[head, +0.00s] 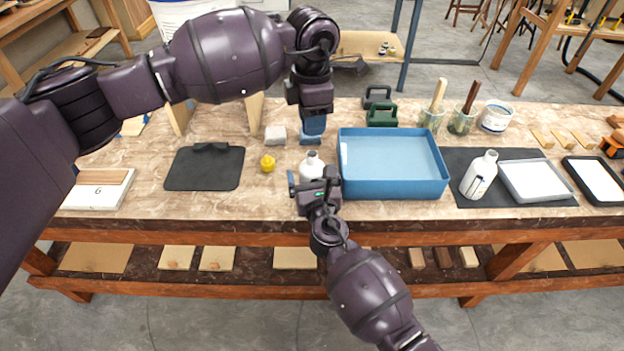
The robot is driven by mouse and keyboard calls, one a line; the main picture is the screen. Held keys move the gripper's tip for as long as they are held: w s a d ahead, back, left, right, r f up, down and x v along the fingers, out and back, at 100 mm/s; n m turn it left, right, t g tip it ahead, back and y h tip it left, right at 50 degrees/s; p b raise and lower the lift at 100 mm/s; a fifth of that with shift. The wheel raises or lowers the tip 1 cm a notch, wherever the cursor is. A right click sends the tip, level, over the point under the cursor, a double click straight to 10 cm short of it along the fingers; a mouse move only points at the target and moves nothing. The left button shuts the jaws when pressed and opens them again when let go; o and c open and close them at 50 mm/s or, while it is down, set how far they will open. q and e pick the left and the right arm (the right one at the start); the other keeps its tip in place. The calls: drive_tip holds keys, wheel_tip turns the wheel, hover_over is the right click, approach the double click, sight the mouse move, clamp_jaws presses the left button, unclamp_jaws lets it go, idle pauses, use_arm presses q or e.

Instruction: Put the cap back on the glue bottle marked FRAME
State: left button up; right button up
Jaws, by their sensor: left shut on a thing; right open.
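A white bottle (312,164) stands upright near the middle of the bench, its lower part hidden behind my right gripper. A second white bottle (479,175) with a dark mark stands on the dark mat at the right. I cannot read FRAME on either bottle. A small yellow cap-like piece (268,162) sits on the bench left of the middle bottle. My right gripper (314,187) is open at the near side of the middle bottle; I cannot tell if it touches. My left gripper (313,117) is shut on a blue object (313,127) behind that bottle.
A blue tray (394,190) stands close right of the middle bottle. A black mat (205,178) lies at left. Bare bench surrounds the yellow piece.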

sight(312, 154)
drive_tip(key=c, duration=1.3)
use_arm(q)
drive_tip(key=shift+f, duration=2.5)
use_arm(e)
drive_tip(key=shift+c, duration=0.2)
use_arm(q)
drive_tip(key=shift+f, duration=0.1)
drive_tip(key=shift+f, duration=0.8)
drive_tip(key=shift+f, duration=0.5)
